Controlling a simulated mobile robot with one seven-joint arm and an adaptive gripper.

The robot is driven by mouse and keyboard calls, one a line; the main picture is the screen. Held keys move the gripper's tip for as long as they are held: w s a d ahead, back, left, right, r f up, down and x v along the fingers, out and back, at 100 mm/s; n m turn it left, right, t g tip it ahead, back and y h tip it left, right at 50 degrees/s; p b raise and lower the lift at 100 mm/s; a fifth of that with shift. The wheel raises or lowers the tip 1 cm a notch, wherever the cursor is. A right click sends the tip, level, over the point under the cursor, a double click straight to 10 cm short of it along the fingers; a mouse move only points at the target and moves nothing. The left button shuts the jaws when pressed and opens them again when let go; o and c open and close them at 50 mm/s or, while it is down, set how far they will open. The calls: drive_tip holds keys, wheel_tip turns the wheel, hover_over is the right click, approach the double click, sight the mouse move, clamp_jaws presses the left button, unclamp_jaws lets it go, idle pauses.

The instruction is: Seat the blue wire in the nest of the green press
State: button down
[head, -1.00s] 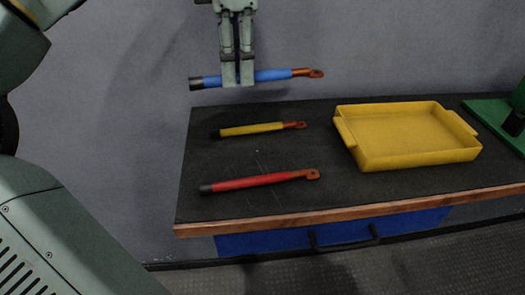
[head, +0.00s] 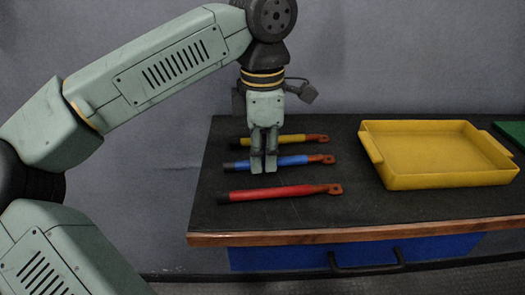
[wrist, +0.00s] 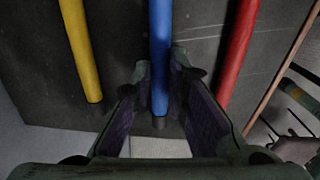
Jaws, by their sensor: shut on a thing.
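The blue wire (head: 292,161) has a black end at left and a copper lug at right. It lies level between the yellow wire and the red wire, at or very near the bench top; I cannot tell if it touches. My gripper (head: 264,170) points down and is shut on its blue sleeve, left of its middle. In the wrist view the blue wire (wrist: 160,55) runs between the fingers (wrist: 162,75). Only a green edge (head: 512,132), likely the press base, shows at the far right in the head view; its nest is out of view.
The yellow wire (head: 285,140) lies just behind and the red wire (head: 280,193) just in front. A yellow tray (head: 440,180) stands to the right, between the wires and the green edge. The black bench top (head: 350,212) has a wooden front edge (head: 350,232).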

drive_tip(key=shift+f, duration=0.2)
drive_tip(key=c, duration=1.6)
unclamp_jaws()
drive_tip(key=shift+o, duration=0.2)
wheel_tip(320, 180, up, 11)
drive_tip(key=shift+s+a+b, duration=0.4)
drive_tip(key=shift+a, duration=0.05)
